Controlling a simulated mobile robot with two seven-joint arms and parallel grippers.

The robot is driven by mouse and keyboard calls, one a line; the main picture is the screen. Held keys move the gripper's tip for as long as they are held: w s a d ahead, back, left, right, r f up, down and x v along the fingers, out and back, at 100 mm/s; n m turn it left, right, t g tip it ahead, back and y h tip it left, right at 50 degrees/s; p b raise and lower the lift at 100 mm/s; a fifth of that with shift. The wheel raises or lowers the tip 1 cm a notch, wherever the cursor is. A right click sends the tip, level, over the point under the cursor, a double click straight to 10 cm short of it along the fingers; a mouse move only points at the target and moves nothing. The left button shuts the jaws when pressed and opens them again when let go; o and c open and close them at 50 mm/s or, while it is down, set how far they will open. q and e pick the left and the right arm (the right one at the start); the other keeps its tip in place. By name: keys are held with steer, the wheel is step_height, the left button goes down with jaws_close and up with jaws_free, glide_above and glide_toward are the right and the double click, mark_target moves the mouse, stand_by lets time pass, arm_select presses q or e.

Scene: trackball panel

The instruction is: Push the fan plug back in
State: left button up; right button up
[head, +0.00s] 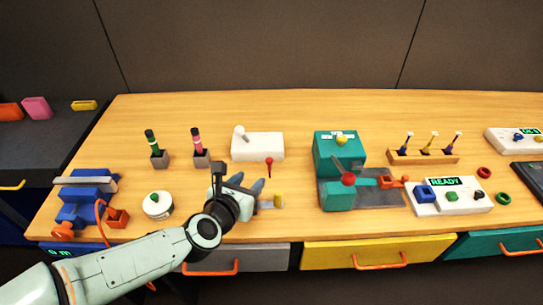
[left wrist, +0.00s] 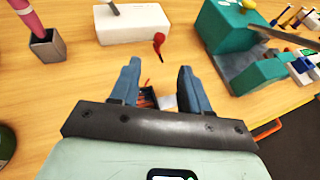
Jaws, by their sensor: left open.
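My left gripper (head: 248,183) is open over the middle of the table, and its two blue fingers also show in the left wrist view (left wrist: 158,68). A low device (left wrist: 148,97) with dark, red and pale parts lies below and between the fingers, largely hidden by the gripper. A red-knobbed lever (head: 269,161) stands just beyond the fingertips, and it also shows in the left wrist view (left wrist: 159,40). Nothing is clearly held. I cannot tell for sure which part is the fan plug. My right gripper is not in view.
A white box (head: 262,147) stands behind the gripper, and a teal machine (head: 335,151) stands to its right. A round white pot (head: 157,205) and a blue device (head: 85,207) with an orange cable are to the left. The table (head: 300,110) is bare at the back.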

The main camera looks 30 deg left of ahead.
mark_target(268, 162)
arm_select(q)
steer(key=shift+w+f, duration=0.3)
steer(key=shift+w, duration=0.05)
steer(key=b+x, duration=0.2)
steer(key=x, duration=0.9)
steer(key=shift+w+a, duration=0.15)
steer(key=shift+w, duration=0.15)
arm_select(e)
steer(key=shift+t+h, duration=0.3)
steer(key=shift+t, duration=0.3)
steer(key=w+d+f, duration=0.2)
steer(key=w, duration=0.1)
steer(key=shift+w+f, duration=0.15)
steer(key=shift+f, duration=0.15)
arm_select(q)
jaws_close()
